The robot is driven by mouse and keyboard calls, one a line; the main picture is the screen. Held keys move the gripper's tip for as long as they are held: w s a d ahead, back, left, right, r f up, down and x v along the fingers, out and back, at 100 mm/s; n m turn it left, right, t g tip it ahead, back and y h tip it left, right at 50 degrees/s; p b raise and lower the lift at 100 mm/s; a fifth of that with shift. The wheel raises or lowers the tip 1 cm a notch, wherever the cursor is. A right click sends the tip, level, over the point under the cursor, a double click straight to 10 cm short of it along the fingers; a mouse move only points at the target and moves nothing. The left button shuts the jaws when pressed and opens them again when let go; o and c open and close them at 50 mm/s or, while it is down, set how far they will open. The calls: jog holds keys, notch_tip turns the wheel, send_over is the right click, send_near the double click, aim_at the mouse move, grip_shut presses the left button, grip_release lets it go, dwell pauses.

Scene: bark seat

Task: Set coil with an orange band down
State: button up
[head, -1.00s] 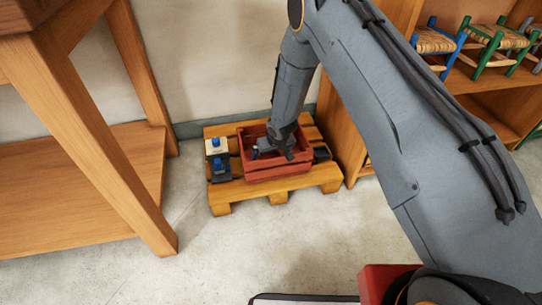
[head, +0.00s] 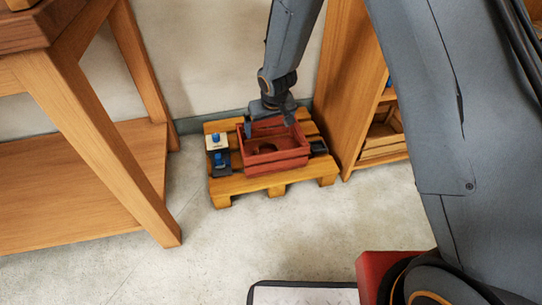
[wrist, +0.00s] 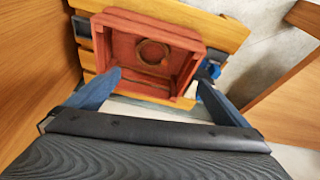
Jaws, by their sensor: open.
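A round coil (wrist: 153,53) lies inside a red slatted crate (head: 277,165), on its floor, as the wrist view shows. It looks brownish there, and I cannot make out its orange band clearly. In the head view the coil (head: 267,147) is a dark shape partly hidden by the crate's walls. The crate (wrist: 187,42) sits on a wooden pallet. My gripper (head: 269,124) is above the back of the crate, open and empty. In the wrist view both fingers of my gripper (wrist: 160,79) are spread apart, clear of the coil.
The yellow pallet (head: 228,187) stands on the floor by the wall. Blue-knobbed blocks, one white (head: 216,142) and one dark (head: 221,162), sit left of the crate. A dark item (head: 319,148) is right of it. A wooden table (head: 120,160) and a shelf (head: 345,90) flank the pallet.

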jog(key=s+a+r+g, duration=0.1)
jog(key=s+r, duration=1.3)
jog(key=r, duration=0.2)
jog(key=s+d+r+g, duration=0.1)
jog(key=s+r, duration=0.2)
jog(key=s, duration=0.4)
jog(key=s+d+r+g, duration=0.1)
jog(key=s+r, duration=0.2)
jog(key=s, duration=0.4)
jog(key=s+d+r+n, duration=0.1)
jog(key=s+r, duration=0.2)
jog(key=s, duration=0.5)
jog(key=shift+g+y, duration=0.3)
jog(key=shift+g, duration=0.1)
jog(key=shift+d+r, duration=0.1)
